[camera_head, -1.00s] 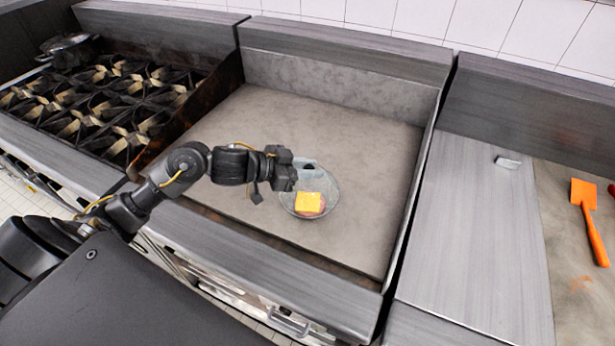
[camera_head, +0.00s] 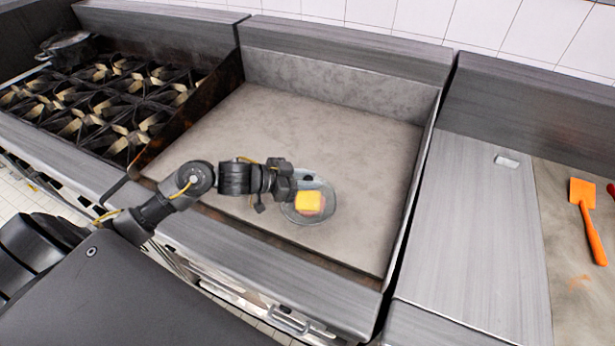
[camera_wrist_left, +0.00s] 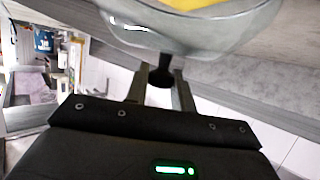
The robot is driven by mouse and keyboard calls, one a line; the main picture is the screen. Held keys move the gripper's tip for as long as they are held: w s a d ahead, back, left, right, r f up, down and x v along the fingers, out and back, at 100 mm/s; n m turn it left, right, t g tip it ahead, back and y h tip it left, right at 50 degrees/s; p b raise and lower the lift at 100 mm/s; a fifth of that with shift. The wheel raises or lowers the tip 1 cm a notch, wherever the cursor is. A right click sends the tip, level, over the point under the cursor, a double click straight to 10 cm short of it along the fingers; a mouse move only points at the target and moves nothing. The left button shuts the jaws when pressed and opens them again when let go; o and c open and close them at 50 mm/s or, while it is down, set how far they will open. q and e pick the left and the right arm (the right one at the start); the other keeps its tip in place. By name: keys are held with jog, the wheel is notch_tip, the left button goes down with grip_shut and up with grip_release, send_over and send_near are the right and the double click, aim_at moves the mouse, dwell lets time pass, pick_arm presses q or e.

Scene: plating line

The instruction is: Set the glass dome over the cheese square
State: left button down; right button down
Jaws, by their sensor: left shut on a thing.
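The glass dome (camera_head: 329,200) is clear, with a dark knob, and shows over the middle front of the grey griddle. My left gripper (camera_head: 296,184) is shut on the dome's knob; in the left wrist view the black knob (camera_wrist_left: 160,78) sits between the two fingers, with the dome's glass (camera_wrist_left: 230,28) beyond. The yellow cheese square (camera_head: 309,202) lies on a pinkish round piece (camera_head: 312,214) and is seen through the glass. A yellow patch also shows through the dome in the wrist view (camera_wrist_left: 190,4). I cannot tell whether the dome's rim touches the griddle.
The griddle plate (camera_head: 370,150) is otherwise bare, with raised metal walls at the back and sides. A burner range (camera_head: 95,105) with a pot (camera_head: 68,46) is at the left. An orange spatula (camera_head: 588,215) lies on the right counter.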

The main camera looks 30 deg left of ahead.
pick_arm(q)
jog(key=c, duration=1.2)
grip_release()
jog(key=shift+r, duration=0.2)
jog(key=shift+r+p, duration=0.3)
jog(key=shift+r, duration=0.25)
jog(key=shift+b+v, duration=1.25)
jog(key=shift+v, duration=4.7)
jog(key=shift+f, duration=0.1)
